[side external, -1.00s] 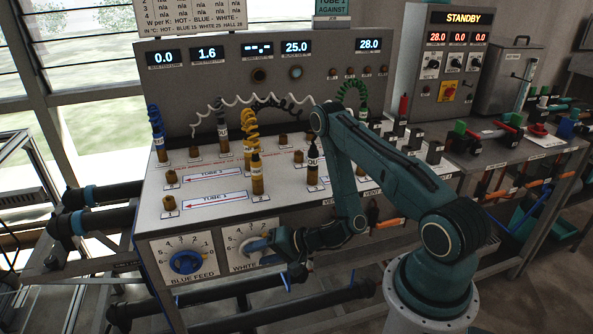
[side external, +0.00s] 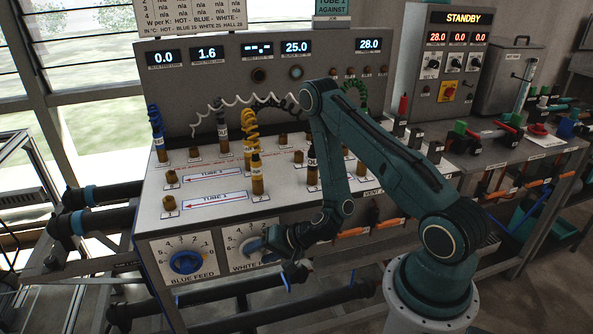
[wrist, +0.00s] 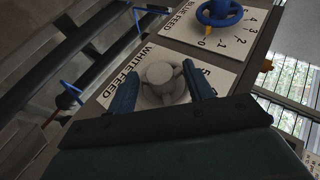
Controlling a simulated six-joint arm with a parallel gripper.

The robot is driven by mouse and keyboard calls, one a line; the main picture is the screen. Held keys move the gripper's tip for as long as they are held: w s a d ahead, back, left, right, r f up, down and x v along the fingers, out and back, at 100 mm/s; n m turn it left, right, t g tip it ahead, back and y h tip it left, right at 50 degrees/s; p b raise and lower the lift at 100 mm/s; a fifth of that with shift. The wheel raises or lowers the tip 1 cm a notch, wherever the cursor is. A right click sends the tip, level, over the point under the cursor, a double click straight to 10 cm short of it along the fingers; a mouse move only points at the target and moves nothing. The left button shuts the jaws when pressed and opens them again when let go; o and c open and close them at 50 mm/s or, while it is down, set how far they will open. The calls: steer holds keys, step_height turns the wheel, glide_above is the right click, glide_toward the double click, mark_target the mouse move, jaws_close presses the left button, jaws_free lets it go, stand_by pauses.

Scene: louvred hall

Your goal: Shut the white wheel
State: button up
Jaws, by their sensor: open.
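The white wheel (wrist: 162,79) is a pale round handwheel with a raised hub, mounted on the WHITE FEED plate (wrist: 118,92). In the wrist view my gripper (wrist: 162,84) is open, with one blue-grey finger on each side of the wheel. I cannot tell whether either finger touches it. In the side view my gripper (side external: 268,242) is at the front of the WHITE FEED plate (side external: 232,243) and hides most of the wheel and part of the scale. The wheel's pointer cannot be made out.
The blue wheel (side external: 186,262) is on the BLUE FEED plate just left, with its yellow pointer (wrist: 212,32) near 0 in the wrist view. Dark pipes (side external: 225,290) run below the panel. Hose fittings stand on the bench top above. A second display reads 1.6 (side external: 207,54).

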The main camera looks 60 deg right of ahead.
steer(key=shift+w+a+r+n+g+h, duration=0.15)
steer(key=shift+n+g+h, duration=0.1)
steer(key=shift+g+h, duration=0.45)
steer(key=shift+w+a+r+n+g+h, duration=0.1)
steer(key=shift+n+g+h, duration=0.15)
steer(key=shift+g+h, duration=0.4)
stand_by(0.3)
steer(key=shift+g, duration=0.45)
steer(key=shift+w+a+n+g+h, duration=0.2)
steer(key=shift+n+g+h, duration=0.1)
steer(key=shift+g+h, duration=0.65)
steer(key=shift+w+a+n+g+h, duration=0.15)
steer(key=shift+n+g+h, duration=0.15)
steer(key=shift+g+h, duration=0.65)
steer(key=s+r+n, duration=0.1)
steer(key=s+r, duration=0.2)
steer(key=r, duration=0.6)
steer(key=s+a+r+n+y, duration=0.1)
steer(key=s+r, duration=0.2)
steer(key=r, duration=0.7)
steer(key=s+a+r+n+y, duration=0.1)
steer(key=s+r, duration=0.2)
steer(key=r, duration=0.6)
steer(key=shift+s+r+n, duration=0.2)
steer(key=shift+s+n, duration=0.2)
steer(key=shift+w+f, duration=0.1)
